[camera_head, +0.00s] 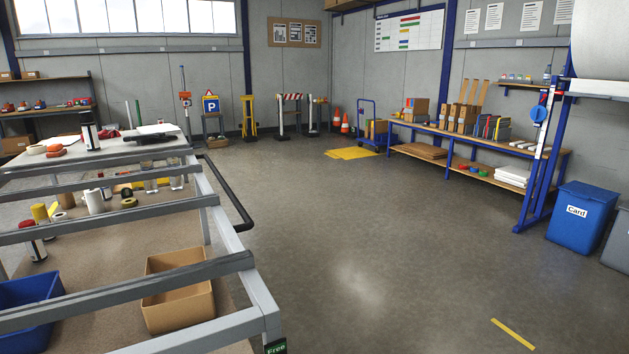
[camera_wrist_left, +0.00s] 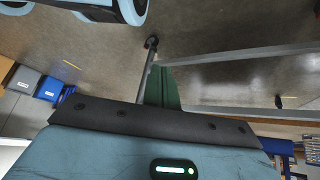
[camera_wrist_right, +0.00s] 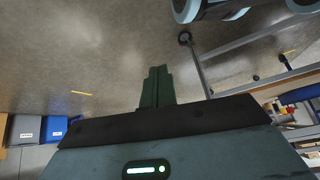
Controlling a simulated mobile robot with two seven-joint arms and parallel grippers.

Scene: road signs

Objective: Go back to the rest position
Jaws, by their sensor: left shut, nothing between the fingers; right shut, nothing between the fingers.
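My left gripper (camera_wrist_left: 162,86) shows in the left wrist view as dark green fingers pressed together, shut and empty, with the grey floor behind them. My right gripper (camera_wrist_right: 157,86) shows in the right wrist view, also with green fingers together and nothing between them, over open floor. Neither gripper nor arm shows in the head view. Thin grey metal bars of a cart frame pass behind the left fingers in the left wrist view.
A grey-framed cart (camera_head: 262,300) stands close at the left, with a cardboard box (camera_head: 178,290) and a blue bin (camera_head: 30,312) inside. A blue card bin (camera_head: 583,215) and a long bench (camera_head: 480,142) stand on the right. The middle floor is clear.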

